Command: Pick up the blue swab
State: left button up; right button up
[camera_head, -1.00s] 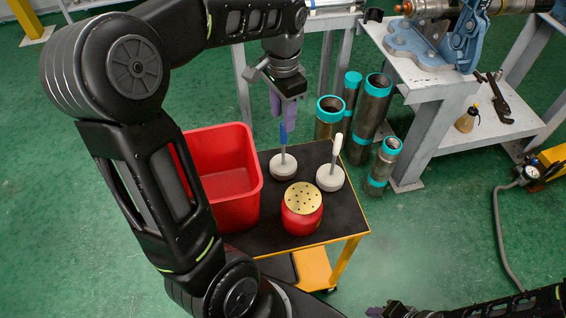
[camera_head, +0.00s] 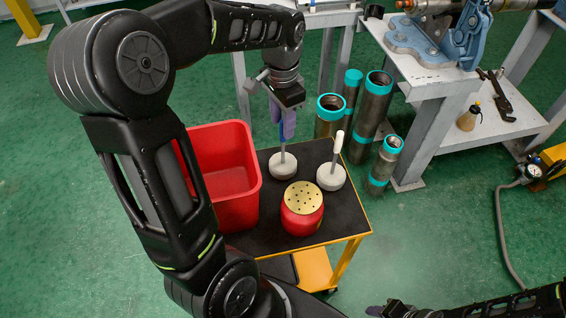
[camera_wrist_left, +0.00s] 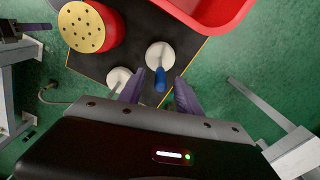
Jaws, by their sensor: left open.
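The blue swab stands upright on the cart, with a round pale base (camera_head: 283,167), a thin metal stem and a blue handle. In the left wrist view its blue handle (camera_wrist_left: 160,82) points toward the camera. My left gripper (camera_head: 283,123) is open, its purple fingers pointing down around the top of the handle. In the left wrist view the handle lies between the two fingertips (camera_wrist_left: 158,90), with a gap on each side. In the head view the fingers largely hide the handle. My right gripper (camera_head: 380,310) barely shows at the bottom edge, and its jaws are unclear.
A white-handled swab (camera_head: 331,178) stands close to the right. A red canister with a perforated gold lid (camera_head: 302,197) stands in front. A red bin (camera_head: 228,190) is at the cart's left. Several teal-ended pipes (camera_head: 372,105) stand behind the cart (camera_head: 262,240).

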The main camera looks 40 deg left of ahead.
aim_at(283, 141)
pick_arm(q)
jog(key=shift+f, duration=0.1)
notch_tip(283, 141, down, 5)
jog(key=shift+w+f, duration=0.1)
dwell(0.3)
jog(key=shift+c, duration=0.5)
grip_shut()
dwell(0.4)
